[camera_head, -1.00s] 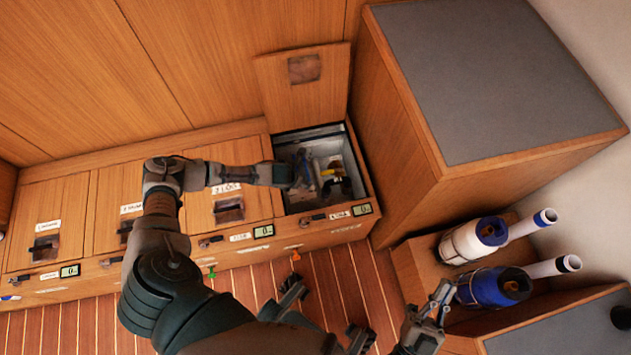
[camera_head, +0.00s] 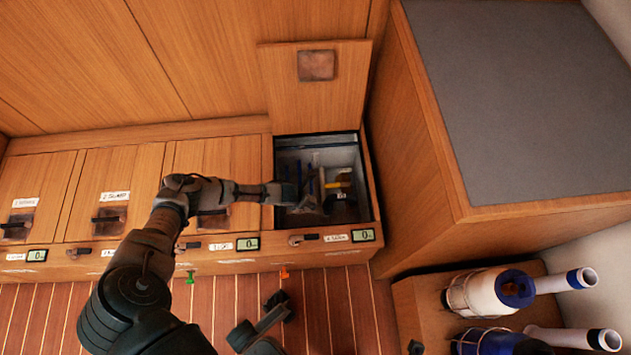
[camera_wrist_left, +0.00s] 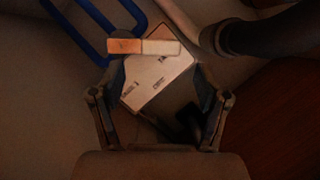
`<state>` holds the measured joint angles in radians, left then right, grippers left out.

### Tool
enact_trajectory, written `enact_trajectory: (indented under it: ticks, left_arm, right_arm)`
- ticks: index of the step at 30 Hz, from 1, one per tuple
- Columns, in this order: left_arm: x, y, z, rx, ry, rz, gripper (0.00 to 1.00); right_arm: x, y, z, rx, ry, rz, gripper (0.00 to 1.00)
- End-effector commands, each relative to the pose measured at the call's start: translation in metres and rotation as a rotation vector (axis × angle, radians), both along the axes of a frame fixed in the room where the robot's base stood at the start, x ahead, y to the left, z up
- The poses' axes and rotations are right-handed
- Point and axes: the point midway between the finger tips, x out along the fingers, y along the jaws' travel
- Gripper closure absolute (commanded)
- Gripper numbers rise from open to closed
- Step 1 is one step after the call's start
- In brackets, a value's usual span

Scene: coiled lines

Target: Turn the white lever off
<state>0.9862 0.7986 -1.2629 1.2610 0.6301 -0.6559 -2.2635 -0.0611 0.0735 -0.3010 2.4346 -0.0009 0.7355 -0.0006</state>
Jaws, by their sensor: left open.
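My left gripper (camera_head: 312,203) reaches down into the open locker compartment (camera_head: 368,192). In the left wrist view this gripper (camera_wrist_left: 160,95) is open, its two fingers apart with nothing held. Just beyond and between the fingertips is a short pale bar (camera_wrist_left: 160,47), orange at its left end, which looks like the lever handle. It lies across the top of a white label plate (camera_wrist_left: 158,80) with small unreadable print. I cannot tell whether the fingers touch the bar. The lever is too small to make out in the head view.
Blue tubing (camera_wrist_left: 88,30) and a thick dark pipe (camera_wrist_left: 265,30) lie close beyond the fingers. The compartment's lid (camera_head: 290,85) stands open behind. A tall grey-topped cabinet (camera_head: 540,110) blocks the right.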

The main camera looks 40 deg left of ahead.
Motion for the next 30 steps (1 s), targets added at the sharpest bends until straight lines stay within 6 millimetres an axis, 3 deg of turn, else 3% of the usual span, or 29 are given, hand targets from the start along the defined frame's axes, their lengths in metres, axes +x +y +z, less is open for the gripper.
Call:
enact_trajectory:
  ticks: [1,4,16,17,25,26,30]
  left_arm:
    - [0.000,0.000,-0.015,-0.001,0.007,0.000,0.25]
    - [0.006,0.000,-0.023,-0.001,0.004,0.001,0.25]
    - [0.012,0.001,-0.025,-0.001,-0.003,0.000,0.25]
    - [0.012,0.001,-0.025,-0.001,-0.003,0.000,0.28]
    - [0.012,0.001,-0.026,0.000,-0.002,0.000,0.95]
    - [0.012,0.001,-0.026,0.000,-0.002,0.000,1.00]
    - [0.011,0.001,-0.026,0.000,-0.002,-0.001,1.00]
  right_arm:
    - [0.004,0.001,-0.006,0.000,-0.003,0.000,1.00]
    - [0.007,0.002,-0.003,-0.002,-0.024,0.001,1.00]
    - [0.010,0.003,0.002,-0.002,-0.044,0.002,1.00]
    - [0.012,0.003,0.001,-0.003,-0.042,0.002,1.00]
    - [0.012,0.003,0.001,-0.003,-0.041,0.002,1.00]
    - [0.012,0.003,0.001,-0.003,-0.041,0.002,1.00]
    - [0.012,0.003,0.002,-0.003,-0.044,0.003,1.00]
